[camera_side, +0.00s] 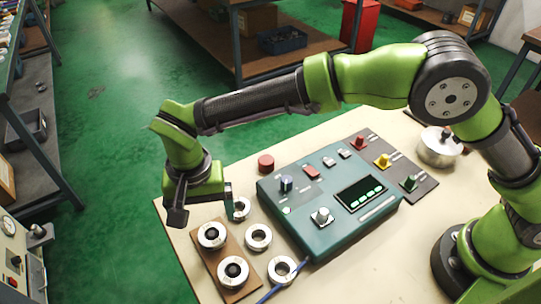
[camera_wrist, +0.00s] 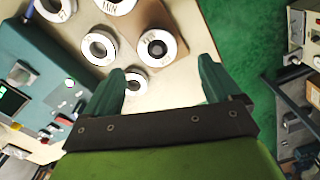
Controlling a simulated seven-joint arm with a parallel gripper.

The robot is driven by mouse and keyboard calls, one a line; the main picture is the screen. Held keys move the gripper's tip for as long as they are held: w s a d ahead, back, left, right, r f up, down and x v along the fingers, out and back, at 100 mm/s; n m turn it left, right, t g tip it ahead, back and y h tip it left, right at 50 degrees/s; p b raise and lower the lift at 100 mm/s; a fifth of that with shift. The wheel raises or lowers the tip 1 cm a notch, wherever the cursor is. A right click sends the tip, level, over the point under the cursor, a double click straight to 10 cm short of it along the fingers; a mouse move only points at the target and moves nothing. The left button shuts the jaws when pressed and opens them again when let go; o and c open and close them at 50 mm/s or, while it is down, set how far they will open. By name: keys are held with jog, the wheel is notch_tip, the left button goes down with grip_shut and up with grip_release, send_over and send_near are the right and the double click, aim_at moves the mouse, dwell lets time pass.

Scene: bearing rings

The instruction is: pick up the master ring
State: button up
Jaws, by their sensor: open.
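Several pale metal rings lie at the table's front left; I cannot tell which is the master ring. Two sit around dark posts on a brown board (camera_side: 222,255): a far ring (camera_side: 212,235) and a near ring (camera_side: 233,272). Beside the board lie three loose rings: a small one (camera_side: 241,208), a middle one (camera_side: 258,237) and a near one (camera_side: 282,270). Some bear dark marks, too small to read surely. My gripper (camera_side: 203,209) is open and empty above the board's far end. In the wrist view, the far board ring (camera_wrist: 157,47) and small ring (camera_wrist: 133,82) show near the spread fingers.
A teal control box (camera_side: 330,205) with knobs and a screen stands right of the rings. A red round piece (camera_side: 265,163) lies behind it. Colored knobs on a grey panel and a lidded metal pot (camera_side: 438,147) are farther right. A blue cable (camera_side: 285,285) runs by the near ring.

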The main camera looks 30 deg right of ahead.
aim_at(211, 233)
jog(key=f, duration=0.6)
jog(key=shift+s+d+f, duration=0.1)
jog(key=shift+s+f, duration=0.1)
jog(key=shift+f, duration=0.05)
jog(key=shift+r, duration=0.1)
jog(key=c, duration=1.3)
jog(key=shift+c, duration=0.2)
